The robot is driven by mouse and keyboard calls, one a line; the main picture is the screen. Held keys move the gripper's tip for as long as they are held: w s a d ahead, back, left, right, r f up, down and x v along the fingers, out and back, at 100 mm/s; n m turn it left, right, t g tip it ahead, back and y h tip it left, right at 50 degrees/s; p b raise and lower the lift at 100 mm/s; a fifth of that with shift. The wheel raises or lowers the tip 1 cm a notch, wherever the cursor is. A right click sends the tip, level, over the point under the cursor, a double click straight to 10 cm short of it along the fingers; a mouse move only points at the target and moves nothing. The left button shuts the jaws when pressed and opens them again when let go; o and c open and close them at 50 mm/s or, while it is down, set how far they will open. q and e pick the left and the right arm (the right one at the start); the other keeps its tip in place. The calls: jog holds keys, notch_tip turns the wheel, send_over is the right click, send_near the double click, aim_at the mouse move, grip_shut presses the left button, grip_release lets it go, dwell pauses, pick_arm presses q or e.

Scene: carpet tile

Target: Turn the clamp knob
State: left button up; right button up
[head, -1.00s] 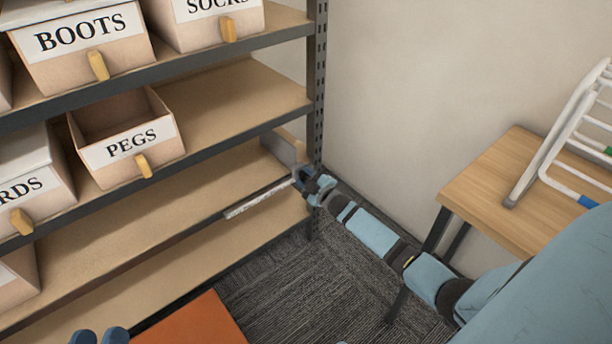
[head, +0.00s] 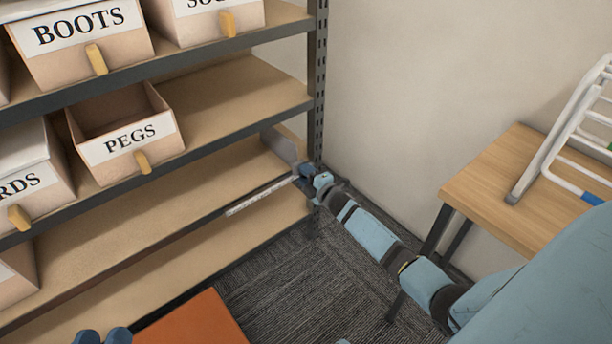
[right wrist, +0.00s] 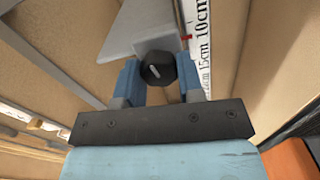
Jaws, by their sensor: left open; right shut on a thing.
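The clamp knob (right wrist: 158,70) is a dark round knob with a white line, on a pale grey clamp (right wrist: 148,35) beside a white ruler (right wrist: 203,40) with centimetre marks. In the head view the grey plate of the clamp (head: 281,147) stands by the shelf's right end, and the ruler (head: 262,195) runs along the shelf edge. My right gripper (head: 308,172) is shut on the knob, its blue fingers (right wrist: 159,76) on either side of it. The knob is hidden in the head view. My left gripper (head: 101,336) shows only blue fingertips at the bottom edge, apart and empty.
A dark metal shelf post (head: 317,90) stands just beside the right gripper. Labelled bins, such as the PEGS bin (head: 128,135), sit on the shelves at left. A wooden table (head: 500,190) with a white rack (head: 560,130) is at right. An orange surface (head: 195,322) is below.

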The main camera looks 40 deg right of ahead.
dwell(0.3)
jog(key=o, duration=0.9)
pick_arm(q)
jog(key=shift+r, duration=0.1)
jog(key=shift+w+r, duration=0.1)
jog(key=shift+r, duration=0.05)
pick_arm(e)
jog(key=shift+s, duration=0.15)
pick_arm(q)
jog(key=r+p, duration=0.1)
jog(key=r, duration=0.1)
jog(key=r+t+p, duration=0.2)
jog(key=r+p, duration=0.1)
jog(key=shift+s+a+r+n, duration=0.2)
jog(key=shift+a+r+n, duration=0.1)
jog(key=shift+r, duration=0.05)
pick_arm(e)
jog(key=s, duration=0.9)
jog(key=s+d, duration=0.1)
jog(key=s, duration=0.3)
jog(key=shift+s, duration=0.3)
